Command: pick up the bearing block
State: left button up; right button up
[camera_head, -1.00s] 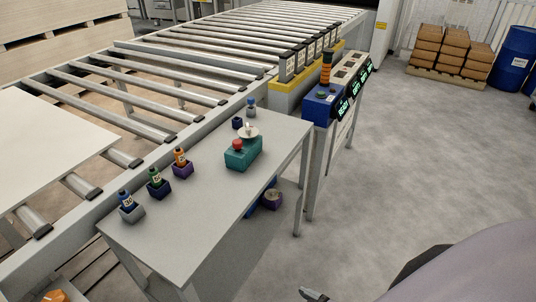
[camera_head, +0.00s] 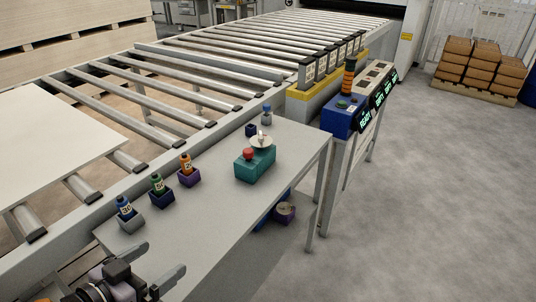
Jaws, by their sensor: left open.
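No part in view is clearly marked as the bearing block. A teal block (camera_head: 254,168) with a red knob (camera_head: 248,153) and a pale round disc (camera_head: 262,142) sits on the grey table (camera_head: 225,208). My right gripper is out of view.
Bins with blue (camera_head: 124,206), green (camera_head: 157,182) and orange (camera_head: 185,163) bottles line the table's left edge. A blue control box (camera_head: 342,117) stands beyond its far end. A roller conveyor (camera_head: 170,75) runs behind. The table's middle front is bare.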

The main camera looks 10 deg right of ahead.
aim_at(265, 152)
jog(key=i+l, duration=0.4)
jog(key=l, duration=0.15)
jog(key=i+l, duration=0.4)
jog(key=l, duration=0.15)
